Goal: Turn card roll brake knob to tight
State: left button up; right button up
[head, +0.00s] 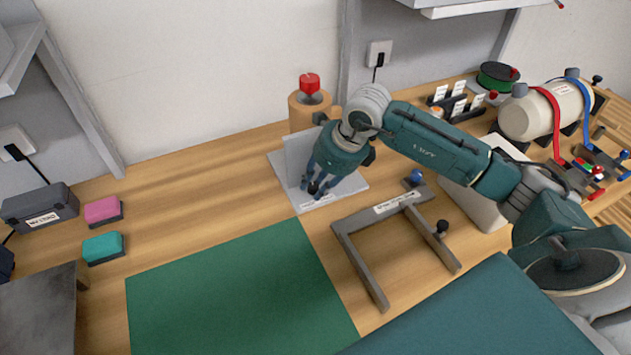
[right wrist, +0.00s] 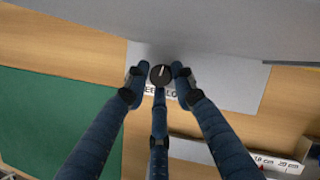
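A small round black knob (right wrist: 160,75) with a white pointer mark sits on the pale stand (head: 352,186). The mark points up and slightly right in the right wrist view. A label below the knob is partly hidden by my fingers, so I cannot read all of it. My right gripper (head: 314,187) reaches down to the stand, and its fingers close in around the knob from both sides and from below. In the right wrist view the fingertips (right wrist: 159,77) appear to touch the knob's edge. My left gripper is not in view.
A brown cylinder (head: 300,115) with a red knob (head: 309,83) stands behind the stand. A grey frame (head: 352,255) lies to the right of a green mat (head: 230,290). Pink (head: 102,210) and teal (head: 103,247) blocks sit left. A cream tank (head: 540,112) stands far right.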

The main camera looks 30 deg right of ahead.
jog(key=shift+w+r, duration=0.1)
jog(key=shift+r, duration=0.05)
grip_shut()
jog(key=shift+w, duration=0.1)
